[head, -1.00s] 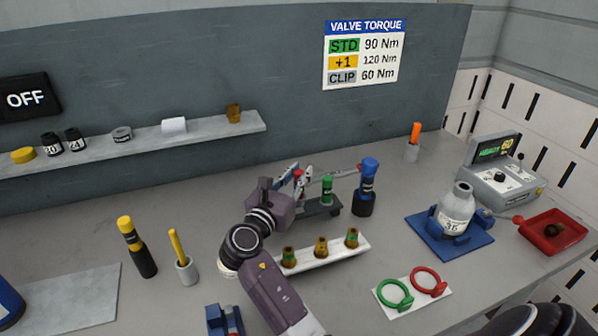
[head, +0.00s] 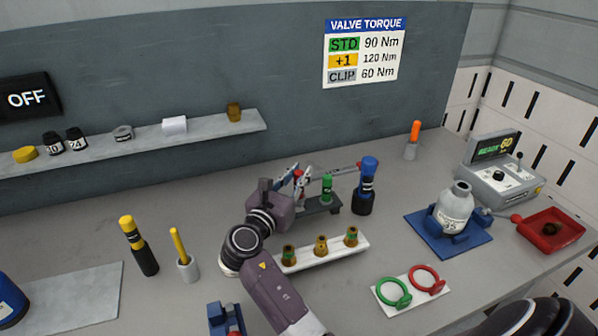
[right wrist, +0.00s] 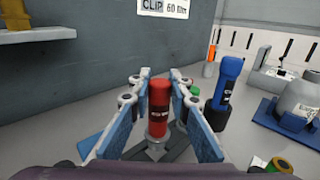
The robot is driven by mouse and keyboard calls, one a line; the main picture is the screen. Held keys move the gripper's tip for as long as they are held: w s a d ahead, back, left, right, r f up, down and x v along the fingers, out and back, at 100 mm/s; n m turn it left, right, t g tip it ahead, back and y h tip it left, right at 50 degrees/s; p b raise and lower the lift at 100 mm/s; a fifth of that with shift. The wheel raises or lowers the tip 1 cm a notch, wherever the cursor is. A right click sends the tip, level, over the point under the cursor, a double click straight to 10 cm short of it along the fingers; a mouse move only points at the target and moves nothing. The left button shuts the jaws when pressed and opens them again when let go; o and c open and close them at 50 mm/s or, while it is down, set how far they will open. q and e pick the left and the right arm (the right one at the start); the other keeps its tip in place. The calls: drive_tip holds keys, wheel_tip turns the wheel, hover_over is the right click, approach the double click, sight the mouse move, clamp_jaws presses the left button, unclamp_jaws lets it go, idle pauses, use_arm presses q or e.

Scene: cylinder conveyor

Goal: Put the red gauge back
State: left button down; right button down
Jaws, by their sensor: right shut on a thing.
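The red gauge (right wrist: 159,104) is an upright red plug with dark lettering and a grey lower end. My right gripper (right wrist: 158,112) is shut on it, with a blue-padded finger on each side. In the head view, the right gripper (head: 297,179) is by the dark gauge stand (head: 322,207), and a bit of red shows between its fingers. The green gauge (head: 327,188) stands in that stand. In the right wrist view, the red gauge's lower end is over the dark stand (right wrist: 182,153); I cannot tell if it is seated. My left gripper is not in view.
A blue-and-black tool (head: 366,187) stands right of the stand. A white block (head: 335,254) with several brass fittings is in front. Green (head: 393,292) and red (head: 427,279) rings lie on a white plate. A grey bottle (head: 457,208) sits in a blue cradle.

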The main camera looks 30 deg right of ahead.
idle(0.5)
drive_tip(key=shift+f+b, duration=0.6)
drive_tip(key=shift+f, duration=1.15)
drive_tip(key=c, duration=1.7)
unclamp_jaws()
wheel_tip(320, 180, up, 6)
drive_tip(key=p, duration=0.7)
drive_tip(key=shift+r, duration=0.1)
